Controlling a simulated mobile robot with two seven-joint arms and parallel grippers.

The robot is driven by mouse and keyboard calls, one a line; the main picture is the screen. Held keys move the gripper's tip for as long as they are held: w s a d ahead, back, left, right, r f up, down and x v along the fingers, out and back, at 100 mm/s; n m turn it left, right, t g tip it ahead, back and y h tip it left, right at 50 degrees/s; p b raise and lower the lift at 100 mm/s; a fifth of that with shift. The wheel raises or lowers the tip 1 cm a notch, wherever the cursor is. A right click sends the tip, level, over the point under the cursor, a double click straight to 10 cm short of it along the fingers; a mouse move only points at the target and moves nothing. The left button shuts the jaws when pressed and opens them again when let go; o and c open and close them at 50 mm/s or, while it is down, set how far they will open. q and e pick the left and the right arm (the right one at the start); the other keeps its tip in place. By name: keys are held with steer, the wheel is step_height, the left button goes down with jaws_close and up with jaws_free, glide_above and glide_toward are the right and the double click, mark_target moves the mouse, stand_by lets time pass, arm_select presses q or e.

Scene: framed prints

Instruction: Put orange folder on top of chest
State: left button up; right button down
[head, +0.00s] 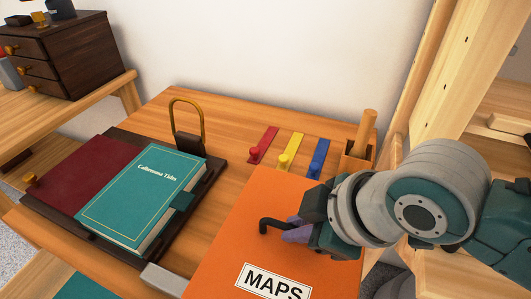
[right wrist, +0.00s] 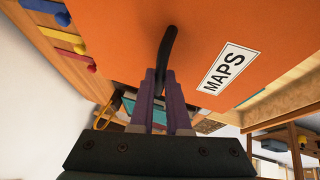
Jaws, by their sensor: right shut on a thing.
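The orange folder (head: 240,240) has a white "MAPS" label and a dark curved handle. It is at the lower middle of the head view, over the wooden table, and fills much of the right wrist view (right wrist: 240,25). My right gripper (head: 290,232) is shut on the folder's dark handle; its purple fingers (right wrist: 155,85) also show in the right wrist view. The dark wooden chest (head: 75,58) with drawers and brass knobs stands at the upper left, well away from the folder. My left gripper is not in view.
A teal book (head: 145,200) and a dark red cover (head: 85,180) lie on a dark board with a brass loop. Red, yellow and blue pegged strips (head: 290,150) lie at the back. A few small items stand on the chest. A wooden upright (head: 450,70) is at right.

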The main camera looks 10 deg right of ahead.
mark_target(294, 243)
step_height(294, 243, down, 4)
steer(key=shift+r+b, duration=0.25)
steer(key=shift+b, duration=0.5)
steer(key=shift+f, duration=0.15)
steer(key=shift+f, duration=0.15)
steer(key=c, duration=0.9)
jaws_free()
